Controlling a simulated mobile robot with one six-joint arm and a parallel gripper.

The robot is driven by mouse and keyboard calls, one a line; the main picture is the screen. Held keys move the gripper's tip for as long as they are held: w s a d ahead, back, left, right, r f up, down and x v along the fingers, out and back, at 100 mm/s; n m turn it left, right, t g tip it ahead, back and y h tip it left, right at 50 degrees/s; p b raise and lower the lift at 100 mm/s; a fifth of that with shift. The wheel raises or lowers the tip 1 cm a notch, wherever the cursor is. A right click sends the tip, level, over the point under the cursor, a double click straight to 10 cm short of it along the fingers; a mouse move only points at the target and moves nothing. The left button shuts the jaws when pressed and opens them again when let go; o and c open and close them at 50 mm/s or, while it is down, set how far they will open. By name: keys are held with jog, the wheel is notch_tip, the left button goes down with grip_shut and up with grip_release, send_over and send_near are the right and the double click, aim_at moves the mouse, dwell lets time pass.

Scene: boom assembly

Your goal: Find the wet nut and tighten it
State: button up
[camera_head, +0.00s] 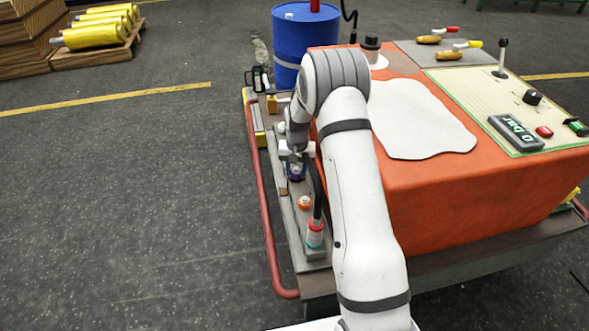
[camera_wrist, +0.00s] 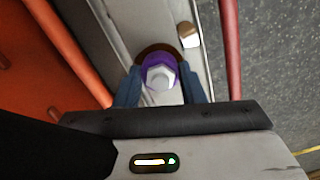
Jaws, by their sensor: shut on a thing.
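A pale hex nut (camera_wrist: 161,77) sits on a purple ring (camera_wrist: 148,68) over a dark brown patch in the wrist view. My gripper (camera_wrist: 161,90) has one finger on each side of the purple ring and is shut on this fitting. In the head view the purple fitting (camera_head: 296,173) shows below my gripper (camera_head: 296,160), partly hidden by it. An orange-ringed nut (camera_head: 304,202) stands nearer the camera on the same grey ledge. I cannot tell whether either nut is wet.
A red-capped fitting (camera_head: 315,226) with a black hose stands nearer on the ledge. A red rail (camera_head: 264,215) runs along its left edge. The orange bench (camera_head: 480,178) with a gauge reading 0 bar (camera_head: 515,132) is right. A blue drum (camera_head: 300,38) stands behind.

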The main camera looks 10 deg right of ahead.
aim_at(297, 172)
jog(key=shift+s+f, duration=0.15)
jog(key=o, duration=1)
jog(key=shift+r, duration=0.2)
jog(key=shift+r, duration=0.3)
notch_tip(297, 172, up, 7)
jog(key=shift+d+p, duration=0.1)
jog(key=shift+p, duration=1)
